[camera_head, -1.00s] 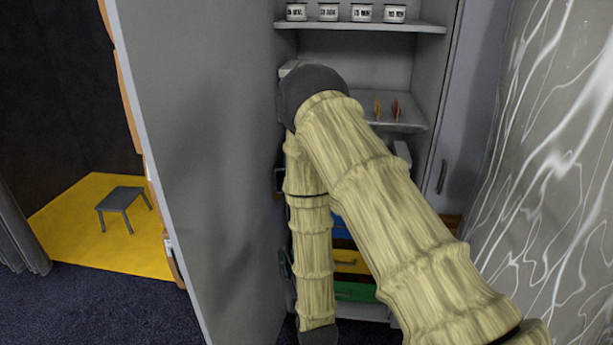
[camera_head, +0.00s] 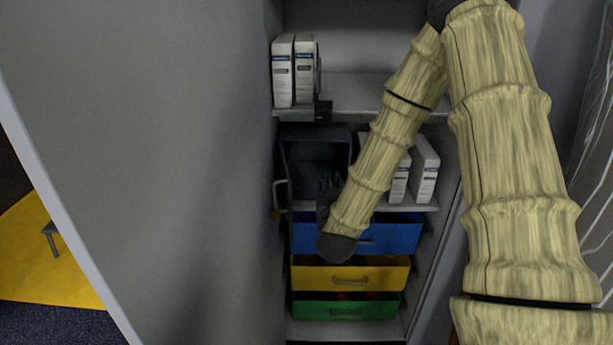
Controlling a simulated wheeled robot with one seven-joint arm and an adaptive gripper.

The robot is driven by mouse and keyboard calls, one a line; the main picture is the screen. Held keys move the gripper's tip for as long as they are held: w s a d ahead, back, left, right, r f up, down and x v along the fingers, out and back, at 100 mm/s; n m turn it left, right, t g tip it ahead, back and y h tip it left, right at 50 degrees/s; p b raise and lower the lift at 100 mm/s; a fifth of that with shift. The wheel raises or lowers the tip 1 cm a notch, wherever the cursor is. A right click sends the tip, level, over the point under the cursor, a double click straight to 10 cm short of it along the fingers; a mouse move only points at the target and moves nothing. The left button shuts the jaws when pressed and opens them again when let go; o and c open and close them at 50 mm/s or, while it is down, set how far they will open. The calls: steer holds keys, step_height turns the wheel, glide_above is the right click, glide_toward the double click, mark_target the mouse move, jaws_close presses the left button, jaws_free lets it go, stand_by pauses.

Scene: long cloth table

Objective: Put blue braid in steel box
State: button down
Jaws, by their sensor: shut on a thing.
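A dark grey-blue open box (camera_head: 296,150), which looks like the steel box, stands on a cabinet shelf at its left side. My gripper (camera_head: 330,182) is small and dark in this view, right in front of the box's lower part. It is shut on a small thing. That thing is too small and dark to make out, so I cannot tell whether it is the blue braid. I cannot tell whether the gripper is inside the box or only before it. The blue braid is not clearly visible anywhere.
Below are a blue drawer (camera_head: 400,234), a yellow drawer (camera_head: 385,272) and a green drawer (camera_head: 375,306). White binders (camera_head: 425,170) stand right of the box, others (camera_head: 283,72) on the shelf above. A large grey door panel (camera_head: 150,130) bounds the left side.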

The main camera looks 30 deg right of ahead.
steer(key=w+d+f, duration=0.1)
steer(key=w+d, duration=0.1)
steer(key=w, duration=0.2)
steer(key=w+d+f, duration=0.2)
steer(key=w+d, duration=0.1)
steer(key=w, duration=0.2)
steer(key=w+d+f+p, duration=0.1)
steer(key=w+d+f, duration=0.1)
steer(key=w, duration=0.3)
steer(key=shift+w+d, duration=0.2)
steer(key=shift+d, duration=0.15)
steer(key=shift+r, duration=0.15)
steer(key=shift+s+f+b, duration=0.15)
steer(key=shift+f+b, duration=0.25)
steer(key=shift+f, duration=0.15)
steer(key=c, duration=1.3)
jaws_free()
steer(key=shift+a+f, duration=0.1)
steer(key=shift+f, duration=0.15)
steer(key=shift+r, duration=0.5)
steer(key=shift+r+p, duration=0.5)
steer(key=shift+p, duration=0.05)
steer(key=v, duration=0.6)
steer(key=b+v, duration=0.1)
steer(key=v, duration=0.4)
steer(key=shift+s+a+f, duration=0.25)
steer(key=shift+s+a, duration=0.05)
